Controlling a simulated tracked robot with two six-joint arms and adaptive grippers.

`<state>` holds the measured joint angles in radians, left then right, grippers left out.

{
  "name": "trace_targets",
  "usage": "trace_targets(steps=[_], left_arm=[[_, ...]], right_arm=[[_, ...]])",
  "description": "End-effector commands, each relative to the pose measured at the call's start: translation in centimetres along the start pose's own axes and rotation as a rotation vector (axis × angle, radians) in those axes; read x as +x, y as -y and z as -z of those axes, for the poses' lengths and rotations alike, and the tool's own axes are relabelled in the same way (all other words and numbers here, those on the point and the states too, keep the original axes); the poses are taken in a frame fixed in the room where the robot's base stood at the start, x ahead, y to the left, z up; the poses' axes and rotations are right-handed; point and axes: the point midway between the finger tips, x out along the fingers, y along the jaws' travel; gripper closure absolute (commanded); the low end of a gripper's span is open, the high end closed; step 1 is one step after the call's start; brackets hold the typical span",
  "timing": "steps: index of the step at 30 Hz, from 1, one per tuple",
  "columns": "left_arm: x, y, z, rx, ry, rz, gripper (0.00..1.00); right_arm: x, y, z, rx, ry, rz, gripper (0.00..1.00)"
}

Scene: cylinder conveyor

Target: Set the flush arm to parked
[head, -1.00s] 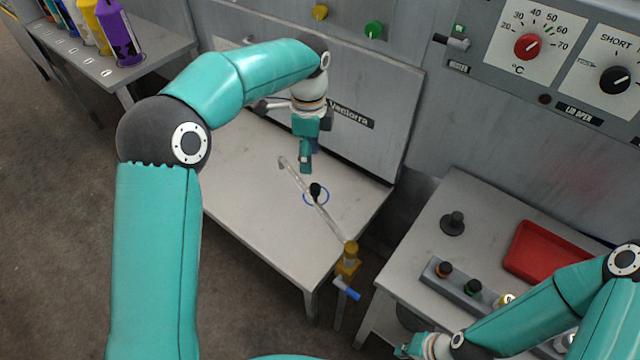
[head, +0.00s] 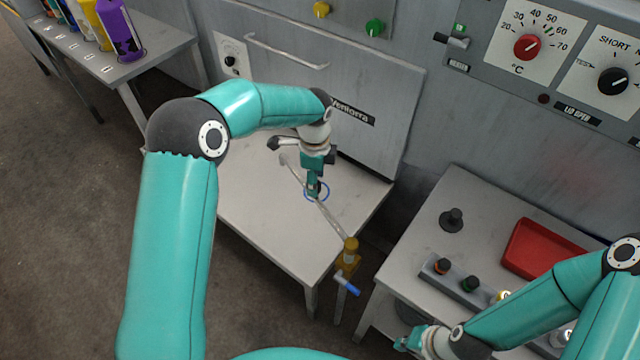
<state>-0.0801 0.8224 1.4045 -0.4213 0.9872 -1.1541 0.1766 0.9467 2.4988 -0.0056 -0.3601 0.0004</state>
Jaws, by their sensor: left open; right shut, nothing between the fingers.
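The flush arm (head: 333,219) is a thin pale tube. It runs from a yellow pivot post (head: 349,250) at the table's front right corner back across the tabletop to a bent tip. A blue ring (head: 326,191) shows around the middle of the tube. My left gripper (head: 314,190) is open, pointing down over the tube at the ring, and hides the black knob there. I cannot tell whether the fingers touch the knob. My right gripper (head: 404,344) is shut and empty at the bottom, left of the right-hand table.
A blue-handled valve (head: 347,286) hangs below the pivot. A machine door with a bar handle (head: 287,52) stands behind the table (head: 250,205). The right table holds a red tray (head: 545,250), a rack of capped bottles (head: 455,279) and a dark knobbed weight (head: 452,219).

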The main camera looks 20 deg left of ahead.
Motion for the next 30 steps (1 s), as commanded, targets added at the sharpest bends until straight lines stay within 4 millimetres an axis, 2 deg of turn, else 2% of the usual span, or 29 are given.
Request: trace_targets(steps=[6, 17, 26, 30], left_arm=[[2.1, 0.0, 0.0, 0.001, 0.001, 0.0, 0.46], [2.5, 0.0, 0.0, 0.0, 0.0, 0.001, 0.48], [2.5, 0.0, 0.0, 0.0, 0.0, -0.001, 0.98], [2.5, -0.1, 0.0, 0.001, 0.0, -0.002, 1.0]], right_arm=[[-0.3, 0.1, 0.0, 0.0, 0.0, 0.0, 1.0], [-0.3, 0.1, 0.0, 0.0, 0.0, 0.0, 1.0], [-0.3, 0.1, 0.0, 0.0, 0.0, 0.0, 1.0], [-0.3, 0.1, 0.0, 0.0, 0.0, 0.0, 1.0]])
